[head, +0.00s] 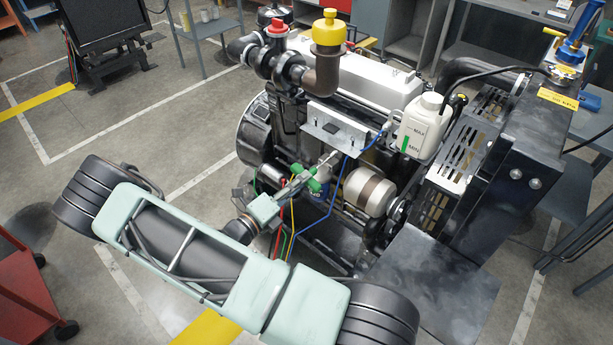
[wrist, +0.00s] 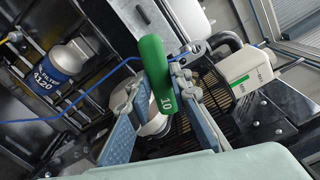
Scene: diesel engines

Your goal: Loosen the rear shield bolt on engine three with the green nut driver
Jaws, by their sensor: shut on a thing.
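The green nut driver (head: 313,184) is held in my gripper (head: 300,182) at the front side of the engine, just below a silver shield plate (head: 338,128). A thin metal shaft runs from the driver up and right towards the plate's lower edge. In the wrist view, the green handle (wrist: 155,75), marked 10, lies between the two blue-grey fingers of my gripper (wrist: 157,88). The silver plate (wrist: 143,18) shows behind the handle.
A blue cable (head: 326,214) and coloured wires hang close to my gripper. A white bottle (head: 419,125) stands right of the plate. A blue-white filter (wrist: 63,62) shows in the wrist view. The yellow-capped elbow pipe (head: 326,60) rises above the engine.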

